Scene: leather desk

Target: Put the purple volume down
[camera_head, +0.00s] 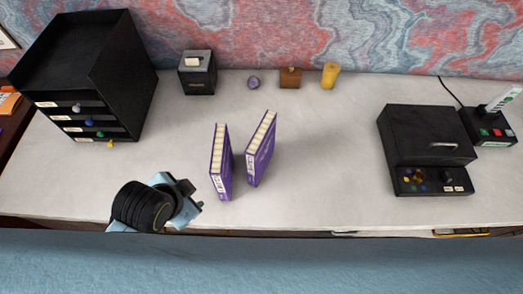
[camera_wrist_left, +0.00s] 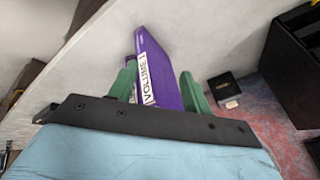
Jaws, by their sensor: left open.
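Two purple volumes stand upright on the desk in the head view, the left one (camera_head: 221,163) and the right one (camera_head: 261,149), with a narrow gap between them at the base. Both show cream page edges on top and white spine labels. My left gripper (camera_head: 190,194) is low at the desk's front, just left of the left volume. In the left wrist view, its green fingers (camera_wrist_left: 159,78) are open, with a purple volume (camera_wrist_left: 158,61) labelled "VOLUME I" appearing between them. Whether the fingers touch it is unclear. My right gripper is not in view.
A black drawer unit (camera_head: 96,75) stands at the left. A black box (camera_head: 197,73), purple stone (camera_head: 253,82), wooden block (camera_head: 290,78) and yellow cylinder (camera_head: 330,76) line the back. A black console (camera_head: 430,148) sits at the right. The desk right of the volumes is clear.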

